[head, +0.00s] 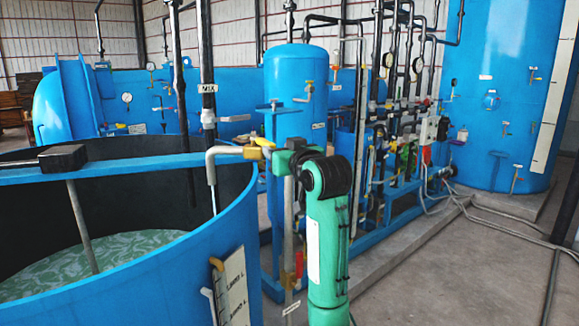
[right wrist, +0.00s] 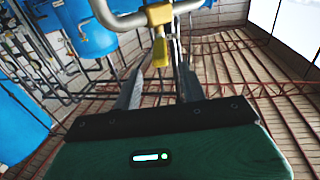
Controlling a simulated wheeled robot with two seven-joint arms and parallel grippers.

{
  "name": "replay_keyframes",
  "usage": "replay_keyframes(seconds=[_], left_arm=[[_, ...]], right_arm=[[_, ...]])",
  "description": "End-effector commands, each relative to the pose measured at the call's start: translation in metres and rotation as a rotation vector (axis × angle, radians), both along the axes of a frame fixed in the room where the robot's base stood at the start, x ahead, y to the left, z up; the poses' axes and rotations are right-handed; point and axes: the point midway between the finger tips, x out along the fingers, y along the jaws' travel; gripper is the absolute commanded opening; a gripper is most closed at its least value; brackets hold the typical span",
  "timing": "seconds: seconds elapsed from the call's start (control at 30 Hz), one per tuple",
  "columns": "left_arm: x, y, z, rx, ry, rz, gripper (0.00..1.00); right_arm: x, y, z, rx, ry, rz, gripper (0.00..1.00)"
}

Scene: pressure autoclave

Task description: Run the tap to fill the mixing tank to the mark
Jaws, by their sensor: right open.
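The blue mixing tank (head: 200,262) stands at the left in the head view, with pale green liquid (head: 95,262) low inside. A grey tap pipe (head: 222,151) bends down over its rim; a thin pale line hangs below, and I cannot tell whether it is water. The tap's yellow lever (head: 262,141) is beside my right gripper (head: 272,155). In the right wrist view my open right gripper (right wrist: 160,88) has its fingers apart, with the yellow lever (right wrist: 160,52) appearing between and beyond them; contact is unclear. A white marked scale (head: 234,285) is on the tank's outer wall. My left gripper is out of view.
A blue beam (head: 120,168) with a dark box (head: 63,158) crosses the tank top, and a grey rod (head: 82,228) goes down inside. A blue upright vessel (head: 295,95) and dense piping stand behind my right arm. Grey floor (head: 445,270) is open at the right.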

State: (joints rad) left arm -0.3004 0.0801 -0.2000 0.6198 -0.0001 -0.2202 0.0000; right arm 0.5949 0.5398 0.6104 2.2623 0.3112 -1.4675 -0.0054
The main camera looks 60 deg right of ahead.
Motion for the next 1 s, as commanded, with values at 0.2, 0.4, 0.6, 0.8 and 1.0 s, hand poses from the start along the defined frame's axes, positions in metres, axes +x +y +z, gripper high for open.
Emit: replay_keyframes(seconds=[0.2,0.4,0.6,0.8,1.0], left_arm=[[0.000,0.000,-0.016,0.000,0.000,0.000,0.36],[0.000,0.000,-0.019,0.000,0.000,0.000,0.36],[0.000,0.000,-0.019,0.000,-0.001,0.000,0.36],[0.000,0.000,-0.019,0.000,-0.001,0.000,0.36],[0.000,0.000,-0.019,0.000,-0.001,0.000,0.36]], right_arm=[[-0.035,0.018,-0.001,-0.001,-0.003,-0.001,0.42],[-0.047,0.024,0.000,0.000,-0.001,0.000,0.42],[-0.047,0.025,0.000,0.001,0.000,0.001,0.42],[-0.047,0.024,0.000,0.001,0.000,0.001,0.42],[-0.047,0.024,0.000,0.001,0.000,0.001,0.42]])
